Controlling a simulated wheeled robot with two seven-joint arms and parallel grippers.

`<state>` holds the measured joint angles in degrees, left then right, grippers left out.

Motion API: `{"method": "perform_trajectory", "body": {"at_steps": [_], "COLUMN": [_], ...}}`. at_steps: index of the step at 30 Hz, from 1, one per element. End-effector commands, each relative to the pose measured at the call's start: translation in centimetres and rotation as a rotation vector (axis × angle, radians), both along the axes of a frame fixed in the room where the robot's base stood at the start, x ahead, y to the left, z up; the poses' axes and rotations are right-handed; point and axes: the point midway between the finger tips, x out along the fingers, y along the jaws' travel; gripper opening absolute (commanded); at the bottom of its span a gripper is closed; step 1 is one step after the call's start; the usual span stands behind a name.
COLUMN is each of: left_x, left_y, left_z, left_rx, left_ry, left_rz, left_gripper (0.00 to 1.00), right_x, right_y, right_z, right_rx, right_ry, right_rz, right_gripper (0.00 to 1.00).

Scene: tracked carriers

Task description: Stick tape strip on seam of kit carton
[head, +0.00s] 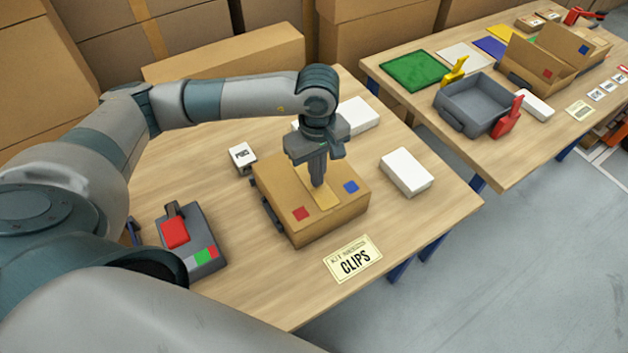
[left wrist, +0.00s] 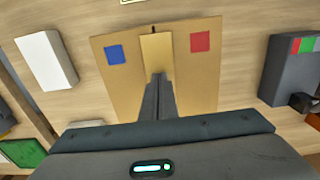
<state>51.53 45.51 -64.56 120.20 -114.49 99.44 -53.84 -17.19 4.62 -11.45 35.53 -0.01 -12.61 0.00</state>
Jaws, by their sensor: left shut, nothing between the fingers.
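The kit carton (head: 282,218) stands closed on the near table, with a red square and a blue square on its top. It also shows in the left wrist view (left wrist: 206,75). A tan tape strip (head: 325,200) lies along the seam between the two squares. In the left wrist view the strip (left wrist: 157,50) covers part of the seam, and a short dark line of seam shows past its far end. My left gripper (head: 318,184) is shut and empty, pointing down with its tips at the strip. Whether the tips touch it I cannot tell. My right gripper is not in view.
White boxes (head: 406,172) stand right of and behind the carton. A grey device (head: 205,262) with a red part is at left. A CLIPS card (head: 353,259) lies in front. A second table holds a grey tray (head: 478,100) and an open carton (head: 560,58).

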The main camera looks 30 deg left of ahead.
Motion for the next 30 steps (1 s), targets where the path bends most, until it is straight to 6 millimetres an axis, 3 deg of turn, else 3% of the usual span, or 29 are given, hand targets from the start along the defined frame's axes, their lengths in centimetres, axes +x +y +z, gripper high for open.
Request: {"method": "perform_trajectory", "body": {"at_steps": [30], "left_x": [-2.0], "left_y": [-3.7], "left_z": [0.0], "left_rx": [-0.001], "left_ry": [-0.001], "left_rz": [-0.002], "left_gripper": [0.00], "right_x": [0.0], "right_y": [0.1], "right_z": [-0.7], "right_rx": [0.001], "right_ry": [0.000], "right_rz": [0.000], "right_gripper": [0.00]}}
